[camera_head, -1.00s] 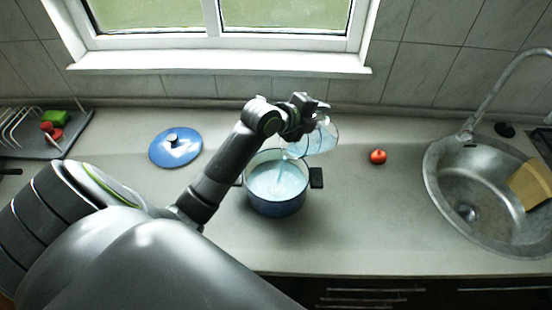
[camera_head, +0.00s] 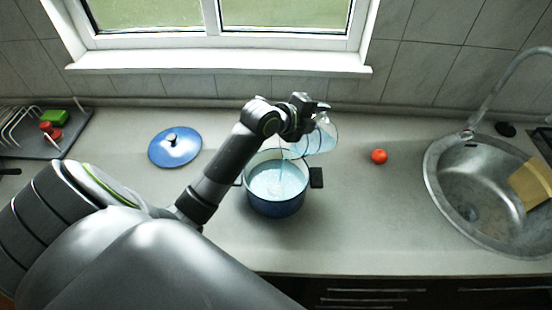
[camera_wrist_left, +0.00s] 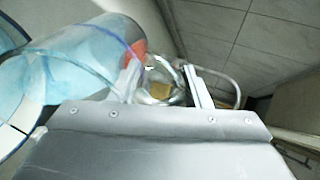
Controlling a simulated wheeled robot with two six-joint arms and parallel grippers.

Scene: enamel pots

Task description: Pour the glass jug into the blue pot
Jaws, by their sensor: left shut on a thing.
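The blue pot (camera_head: 277,203) stands open on the counter with pale blue liquid (camera_head: 278,180) in it. My left gripper (camera_head: 306,108) is above the pot's back right rim, shut on the glass jug (camera_head: 322,138). The jug is tipped, its mouth towards the pot, and a thin stream of liquid falls into the pot. In the left wrist view the jug (camera_wrist_left: 75,62) lies tilted at the left with pale blue liquid inside, and the fingers show beside it. The exact grip on the jug is partly hidden. My right gripper is not in view.
A blue lid (camera_head: 175,147) lies left of the pot. A red tomato-like item (camera_head: 379,156) sits right of it. A metal sink (camera_head: 470,190) with a tap is at the right, a dark dish rack (camera_head: 50,140) at the far left. The counter in front of the sink's left side is clear.

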